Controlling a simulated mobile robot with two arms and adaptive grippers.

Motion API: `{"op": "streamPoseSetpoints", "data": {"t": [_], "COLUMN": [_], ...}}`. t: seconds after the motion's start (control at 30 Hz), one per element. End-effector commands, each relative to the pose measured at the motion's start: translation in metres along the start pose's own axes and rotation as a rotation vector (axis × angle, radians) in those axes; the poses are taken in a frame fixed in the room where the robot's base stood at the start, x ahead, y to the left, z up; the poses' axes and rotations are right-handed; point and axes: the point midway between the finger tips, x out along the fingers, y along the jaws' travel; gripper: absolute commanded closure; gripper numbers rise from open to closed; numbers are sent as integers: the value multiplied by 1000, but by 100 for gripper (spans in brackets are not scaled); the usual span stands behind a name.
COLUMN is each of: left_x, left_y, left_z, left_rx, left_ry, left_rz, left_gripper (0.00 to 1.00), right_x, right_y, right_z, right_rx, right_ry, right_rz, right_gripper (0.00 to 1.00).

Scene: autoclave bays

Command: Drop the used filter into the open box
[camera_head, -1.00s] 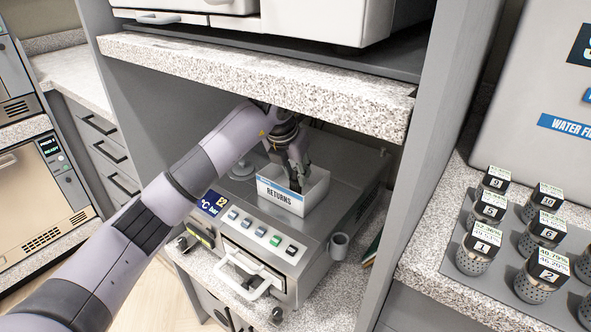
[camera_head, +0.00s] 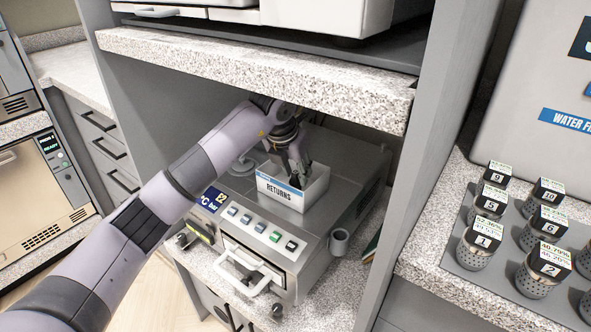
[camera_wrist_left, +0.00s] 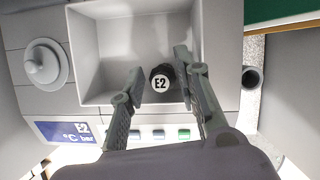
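The open white box (camera_head: 318,192), labelled RETURNS on its front, sits on top of the steel autoclave. My left gripper (camera_head: 297,178) points down into the box, its fingertips within the walls. In the left wrist view, the left gripper (camera_wrist_left: 162,78) has its fingers spread apart. My right gripper is not in view.
The stone shelf (camera_head: 260,75) hangs close above the left arm, and a grey side panel (camera_head: 425,150) stands to the right. A small grey cup (camera_head: 339,242) is beside the autoclave (camera_head: 345,170). Several numbered filters stand on a grey tray (camera_head: 462,255) at right.

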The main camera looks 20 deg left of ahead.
Motion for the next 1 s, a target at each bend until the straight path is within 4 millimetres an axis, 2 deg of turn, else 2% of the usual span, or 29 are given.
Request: {"op": "streamPoseSetpoints", "data": {"t": [0.2,0.53,0.6,0.67,0.77,1.0], "left_x": [0,-2,-5,-10,-26,-41], "left_y": [0,0,0,-1,1,1], "left_z": [0,1,2,4,7,-40], "left_rx": [0,0,0,0,2,3], "left_ry": [0,0,0,-1,-7,-1], "left_rz": [0,0,-1,-1,3,2], "left_gripper": [54,54,54,54,54,54], "right_x": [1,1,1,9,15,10], "right_y": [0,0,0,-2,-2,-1], "right_z": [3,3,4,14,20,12], "right_rx": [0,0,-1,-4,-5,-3], "right_ry": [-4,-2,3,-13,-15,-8], "right_rz": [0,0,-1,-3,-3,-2], "right_gripper": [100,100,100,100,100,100]}}
